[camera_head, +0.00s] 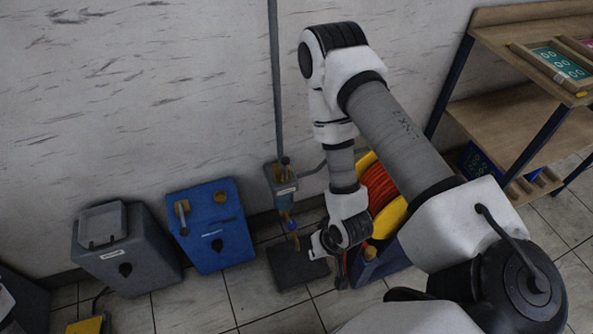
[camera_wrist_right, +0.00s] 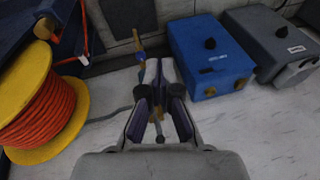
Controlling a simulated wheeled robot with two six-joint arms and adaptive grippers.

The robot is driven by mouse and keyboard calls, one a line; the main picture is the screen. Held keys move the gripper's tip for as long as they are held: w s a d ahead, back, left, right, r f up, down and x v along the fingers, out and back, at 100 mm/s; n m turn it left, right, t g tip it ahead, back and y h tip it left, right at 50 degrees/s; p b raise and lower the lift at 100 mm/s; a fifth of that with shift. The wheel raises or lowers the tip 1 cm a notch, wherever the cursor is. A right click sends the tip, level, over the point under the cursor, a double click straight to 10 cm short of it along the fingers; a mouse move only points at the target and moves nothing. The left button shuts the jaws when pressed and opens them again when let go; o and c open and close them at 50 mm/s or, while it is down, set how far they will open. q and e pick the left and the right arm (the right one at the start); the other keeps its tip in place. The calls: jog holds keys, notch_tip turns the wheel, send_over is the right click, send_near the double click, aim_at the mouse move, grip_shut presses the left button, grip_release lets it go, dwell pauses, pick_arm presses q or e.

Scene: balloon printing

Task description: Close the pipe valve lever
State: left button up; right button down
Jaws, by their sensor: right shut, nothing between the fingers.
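A thin grey pipe (camera_head: 275,80) runs down the wall to a small grey box (camera_head: 281,178). Below the box is a fitting with a blue part (camera_head: 286,203) and a brass-coloured lower end (camera_head: 293,226). A brass and blue piece also shows just beyond my fingers in the right wrist view (camera_wrist_right: 140,50). I cannot clearly tell the lever or its angle. My right gripper (camera_head: 319,246) is low, just right of the fitting, shut and empty. In the right wrist view its fingers (camera_wrist_right: 160,88) come together near the brass piece; contact cannot be told. My left gripper is not in view.
A blue box (camera_head: 212,245) and a grey box (camera_head: 125,262) stand left of the fitting. A yellow reel with orange hose (camera_head: 380,190) is close on the right, partly behind my arm. A dark plate (camera_head: 290,270) lies below. Wooden shelves (camera_head: 520,110) stand at right.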

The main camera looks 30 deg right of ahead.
jog(key=w+d+f+m+t+y+b, duration=0.1)
jog(key=w+d+f+m+t+b, duration=0.4)
jog(key=w+f+b, duration=0.5)
jog(key=w+d+m+t+b, duration=0.6)
jog(key=d+m+t+b, duration=0.25)
jog(key=m+b, duration=0.2)
jog(key=m+t+h+b, duration=0.1)
jog(key=m+t+b, duration=0.15)
jog(key=b, duration=0.35)
send_near(285, 170)
jog(key=w+d+r, duration=0.3)
jog(key=w+d, duration=0.1)
pick_arm(q)
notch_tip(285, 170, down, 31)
jog(key=shift+b, duration=0.3)
pick_arm(e)
jog(key=shift+w+a+r+n+h, duration=0.2)
jog(key=shift+w+a+r, duration=0.15)
jog(key=shift+w+a, duration=0.25)
jog(key=shift+w+a+r+n+h, duration=0.1)
jog(key=shift+w+a+r+h, duration=0.1)
jog(key=shift+w+a+r, duration=0.3)
jog(key=shift+a, duration=0.15)
